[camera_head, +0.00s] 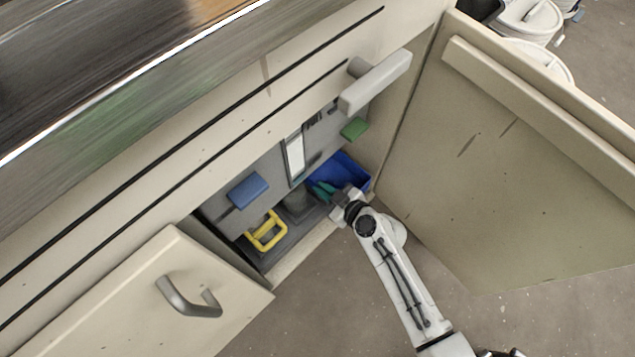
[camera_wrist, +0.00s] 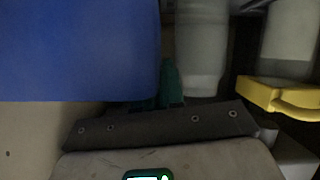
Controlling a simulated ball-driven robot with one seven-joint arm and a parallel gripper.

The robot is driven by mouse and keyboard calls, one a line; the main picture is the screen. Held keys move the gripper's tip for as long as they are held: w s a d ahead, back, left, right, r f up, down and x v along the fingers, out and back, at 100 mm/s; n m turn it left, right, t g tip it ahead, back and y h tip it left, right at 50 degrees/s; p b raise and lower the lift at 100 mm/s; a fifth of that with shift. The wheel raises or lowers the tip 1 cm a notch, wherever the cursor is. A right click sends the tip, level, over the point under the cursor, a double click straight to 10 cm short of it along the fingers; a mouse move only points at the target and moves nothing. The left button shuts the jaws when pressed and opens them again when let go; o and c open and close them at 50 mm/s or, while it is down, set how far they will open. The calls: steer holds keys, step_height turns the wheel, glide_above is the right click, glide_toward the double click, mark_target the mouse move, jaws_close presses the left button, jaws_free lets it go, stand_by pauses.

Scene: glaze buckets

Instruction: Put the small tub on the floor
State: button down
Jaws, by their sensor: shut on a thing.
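The small tub (camera_head: 350,168) is a blue, open-topped container inside the open cabinet, at the right end of its floor. My gripper (camera_head: 325,190) reaches into the cabinet at the tub's near left side. In the wrist view the tub (camera_wrist: 75,50) fills the upper left as a plain blue surface. The teal fingers of my gripper (camera_wrist: 160,90) lie at its right edge and are shut on it. The exact grip on the wall is partly hidden. Whether the tub is raised off the cabinet floor, I cannot tell.
A yellow frame-like object (camera_head: 266,232) stands left in the cabinet. A blue block (camera_head: 247,190) and a green one (camera_head: 354,129) are on the back panel. The right door (camera_head: 510,160) and left door (camera_head: 150,295) stand open. Bare floor (camera_head: 300,325) lies in front. White buckets (camera_head: 530,18) stand beyond.

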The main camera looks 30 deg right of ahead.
glide_above(317, 176)
steer(key=s+a, duration=0.1)
steer(key=s, duration=0.1)
steer(key=shift+s, duration=0.2)
steer(key=shift+a+f+b, duration=0.1)
steer(key=shift+f+b, duration=0.7)
steer(key=shift+f, duration=0.05)
steer(key=shift+s+f+b, duration=0.1)
steer(key=shift+f+b, duration=1.5)
steer(key=shift+f, duration=1.05)
steer(key=shift+f+b, duration=0.3)
steer(key=shift+b, duration=0.15)
steer(key=shift+f+b, duration=0.35)
steer(key=shift+b, duration=0.1)
steer(key=c, duration=1.5)
jaws_free()
steer(key=shift+r, duration=0.1)
